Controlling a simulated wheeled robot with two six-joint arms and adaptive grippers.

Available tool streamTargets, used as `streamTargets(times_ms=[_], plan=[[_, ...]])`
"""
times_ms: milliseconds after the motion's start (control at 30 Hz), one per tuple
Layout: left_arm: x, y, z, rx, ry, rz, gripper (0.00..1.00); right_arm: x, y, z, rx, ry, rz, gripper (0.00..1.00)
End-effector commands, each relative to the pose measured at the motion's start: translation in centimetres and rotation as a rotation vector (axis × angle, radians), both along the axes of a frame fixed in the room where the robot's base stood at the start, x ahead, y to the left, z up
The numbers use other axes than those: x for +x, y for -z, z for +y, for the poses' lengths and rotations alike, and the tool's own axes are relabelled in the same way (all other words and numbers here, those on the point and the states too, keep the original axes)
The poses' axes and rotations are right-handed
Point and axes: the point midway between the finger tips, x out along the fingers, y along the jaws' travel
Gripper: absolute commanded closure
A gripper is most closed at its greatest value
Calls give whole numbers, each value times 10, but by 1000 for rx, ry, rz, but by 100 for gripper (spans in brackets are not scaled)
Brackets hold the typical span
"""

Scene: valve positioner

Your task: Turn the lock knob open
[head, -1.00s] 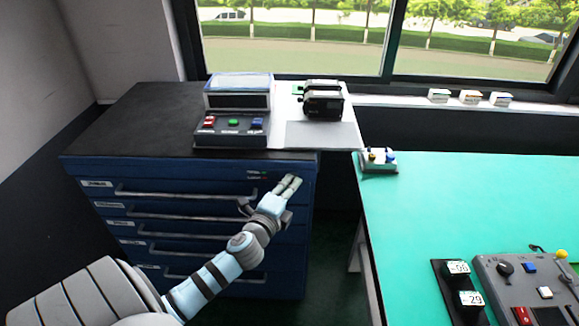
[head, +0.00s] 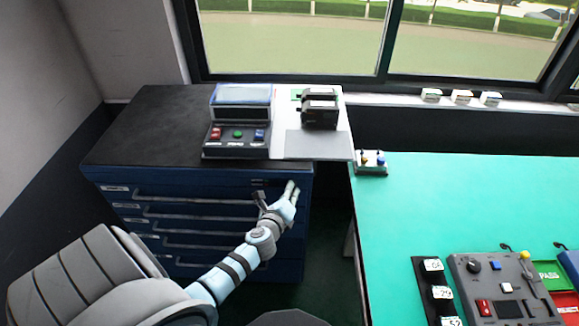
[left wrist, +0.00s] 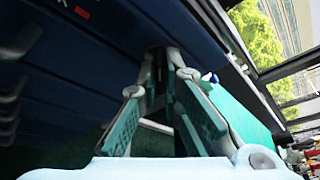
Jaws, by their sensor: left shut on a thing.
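The blue drawer cabinet (head: 200,219) stands at the left under the window. My left gripper (head: 278,192) reaches to the upper right of its front. In the left wrist view, the teal-padded fingers of my left gripper (left wrist: 163,76) close around a small dark part, which I take to be the lock knob (left wrist: 157,82). The fingers and shadow hide most of it, so its turned angle cannot be read. In the head view the gripper covers the knob. My right gripper is not in view.
A console with red, green and blue buttons (head: 237,138) and a black device (head: 319,109) stand on the cabinet. The green table (head: 440,200) at the right carries a small button box (head: 371,163) and a grey control panel (head: 500,285). A dark floor gap separates cabinet and table.

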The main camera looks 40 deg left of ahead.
Motion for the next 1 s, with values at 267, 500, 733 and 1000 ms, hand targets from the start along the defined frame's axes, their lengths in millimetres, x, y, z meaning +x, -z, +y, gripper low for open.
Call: streamTargets(times_ms=[267,500,733,1000], plan=[[3,-5,1,16,3,-4,100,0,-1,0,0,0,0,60],[3,-5,1,16,3,-4,82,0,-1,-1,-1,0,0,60],[2,-3,0,13,1,0,73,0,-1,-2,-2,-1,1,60],[-16,-6,-7,10,3,1,73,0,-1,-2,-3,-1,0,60]])
